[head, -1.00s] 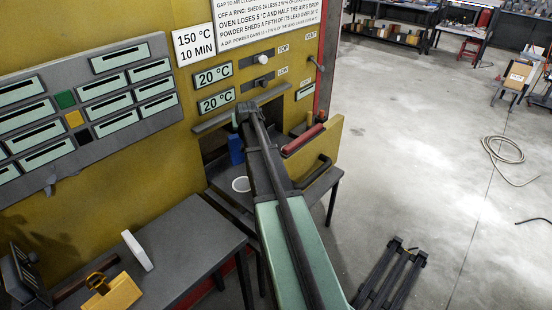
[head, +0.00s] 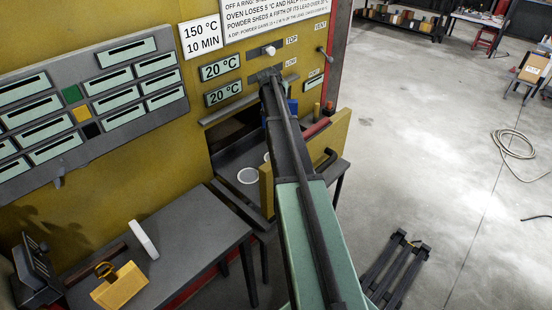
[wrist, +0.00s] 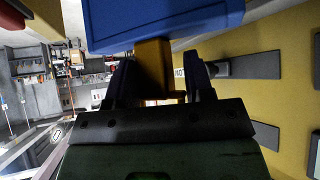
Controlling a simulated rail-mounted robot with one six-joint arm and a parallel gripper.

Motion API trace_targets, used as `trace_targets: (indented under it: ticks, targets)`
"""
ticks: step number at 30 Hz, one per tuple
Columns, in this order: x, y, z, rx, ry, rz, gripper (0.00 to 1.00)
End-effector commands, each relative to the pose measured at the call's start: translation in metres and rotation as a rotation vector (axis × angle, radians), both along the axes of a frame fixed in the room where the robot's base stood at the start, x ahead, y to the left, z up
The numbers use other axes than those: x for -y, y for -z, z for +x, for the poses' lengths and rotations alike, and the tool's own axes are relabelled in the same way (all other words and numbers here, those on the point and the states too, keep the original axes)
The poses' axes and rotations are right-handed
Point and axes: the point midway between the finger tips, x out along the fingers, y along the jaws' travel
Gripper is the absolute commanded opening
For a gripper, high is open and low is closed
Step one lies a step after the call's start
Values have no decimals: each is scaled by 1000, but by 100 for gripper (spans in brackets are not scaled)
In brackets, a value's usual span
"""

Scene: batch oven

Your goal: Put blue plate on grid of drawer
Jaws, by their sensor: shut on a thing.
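The blue plate (wrist: 165,22) fills the upper middle of the wrist view, with a tan stem (wrist: 153,70) under it. My gripper (wrist: 160,75) is shut on this stem, one dark finger on each side. In the head view a small part of the blue plate (head: 292,106) shows beside the end of my arm, which hides the rest. The drawer (head: 228,162) stands out from the yellow oven, with a dark inside and a yellow front. The plate appears above and toward the back of it. A white ring (head: 248,175) lies in the drawer; the grid itself is not clear.
A red bar (head: 316,128) and a dark handle (head: 327,160) are close to my arm on the right. Oven knobs are just above my arm's end.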

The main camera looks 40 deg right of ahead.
Motion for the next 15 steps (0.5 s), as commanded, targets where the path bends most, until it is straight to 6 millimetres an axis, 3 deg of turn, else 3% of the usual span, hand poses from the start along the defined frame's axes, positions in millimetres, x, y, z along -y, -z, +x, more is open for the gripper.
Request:
trace_targets:
  ticks: [5, 8, 11, 15]
  targets:
    - [0, 0, 0, 0, 18, 0, 15]
    - [0, 10, 0, 0, 16, 0, 15]
    - [0, 34, 0, 0, 16, 0, 15]
    - [0, 82, 0, 0, 16, 0, 15]
